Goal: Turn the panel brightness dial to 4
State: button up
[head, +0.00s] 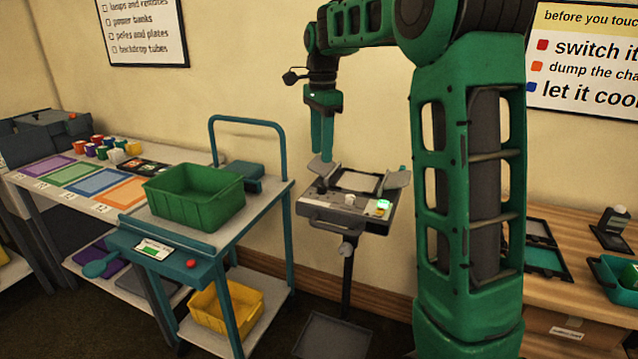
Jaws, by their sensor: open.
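A grey light panel (320,209) with raised flaps lies face up on a stand in the middle of the head view. Its front control strip carries a small pale knob (350,199), which looks like the brightness dial, and a small lit green display (383,204). The dial's marks and the display's reading are too small to make out. My gripper (322,156) points down above the back left of the panel, with its two green fingers slightly apart and nothing between them. It looks clear of the dial.
A teal cart (207,238) with a green bin (196,194) stands to the left of the panel. A yellow bin (228,303) sits on its lower shelf. A wooden bench (573,290) with trays is at the right. The wall is close behind the panel.

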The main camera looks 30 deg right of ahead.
aim_at(321, 186)
notch_tip(321, 186, down, 10)
jog(key=shift+f, duration=0.1)
dwell(0.4)
grip_shut()
